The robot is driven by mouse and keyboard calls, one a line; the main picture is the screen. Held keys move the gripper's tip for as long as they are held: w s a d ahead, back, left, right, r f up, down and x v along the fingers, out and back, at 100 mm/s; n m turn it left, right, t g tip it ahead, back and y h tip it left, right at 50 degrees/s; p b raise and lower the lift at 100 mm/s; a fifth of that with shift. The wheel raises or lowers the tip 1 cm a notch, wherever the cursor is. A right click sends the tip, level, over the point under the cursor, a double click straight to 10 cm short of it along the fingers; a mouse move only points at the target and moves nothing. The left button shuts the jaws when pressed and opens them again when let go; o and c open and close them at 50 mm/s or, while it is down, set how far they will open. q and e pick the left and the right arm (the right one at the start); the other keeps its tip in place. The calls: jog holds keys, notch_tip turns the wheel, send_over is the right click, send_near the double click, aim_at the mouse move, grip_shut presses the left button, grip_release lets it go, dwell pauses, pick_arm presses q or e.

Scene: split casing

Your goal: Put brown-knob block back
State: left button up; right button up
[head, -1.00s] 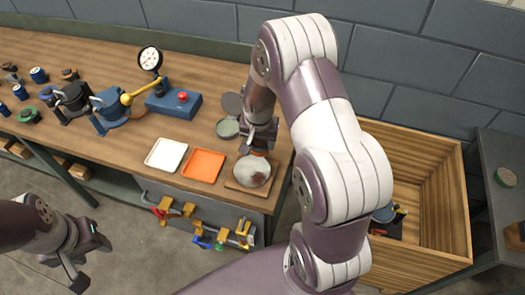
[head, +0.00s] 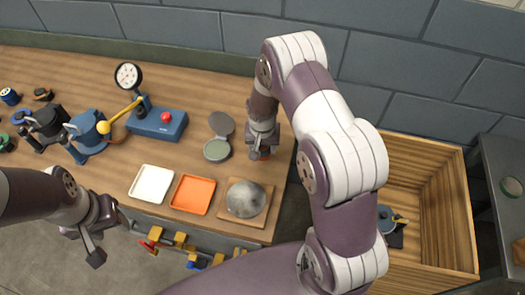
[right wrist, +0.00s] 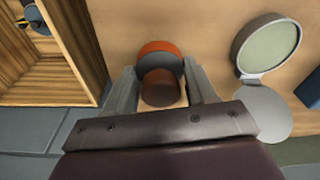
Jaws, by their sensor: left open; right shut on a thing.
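My right gripper (head: 261,147) is shut on the brown-knob block (head: 265,155), above the back right of the bench. In the right wrist view, the block (right wrist: 158,48) has an orange and grey body, and its brown knob (right wrist: 162,92) is between the fingers (right wrist: 162,82). I cannot tell if the block touches the bench top. A round hinged casing (head: 216,149) lies open just left of the gripper, with a pale green inside; it also shows in the right wrist view (right wrist: 268,44). My left gripper (head: 104,236) is open and empty in front of the bench.
A grey dome on a wooden board (head: 263,222), an orange tray (head: 193,194) and a white tray (head: 152,183) line the front edge. A blue gauge stand (head: 158,123) is behind the trays. A large wooden crate (head: 440,205) stands right of the bench.

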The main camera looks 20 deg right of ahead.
aim_at(261, 156)
jog(key=f, duration=0.2)
jog(key=f+p, duration=0.1)
jog(key=shift+s+a+f, duration=0.15)
jog(key=shift+s+a, duration=0.15)
jog(key=shift+a, duration=0.05)
jog(key=shift+w+d+f, duration=0.15)
jog(key=shift+w+f, duration=0.05)
jog(key=shift+f, duration=0.25)
jog(key=o, duration=1)
pick_arm(q)
jog(key=shift+s+a+r, duration=0.25)
jog(key=shift+s+r, duration=0.15)
jog(key=shift+r, duration=0.2)
pick_arm(e)
jog(key=shift+s+r, duration=0.15)
jog(key=shift+r, duration=0.05)
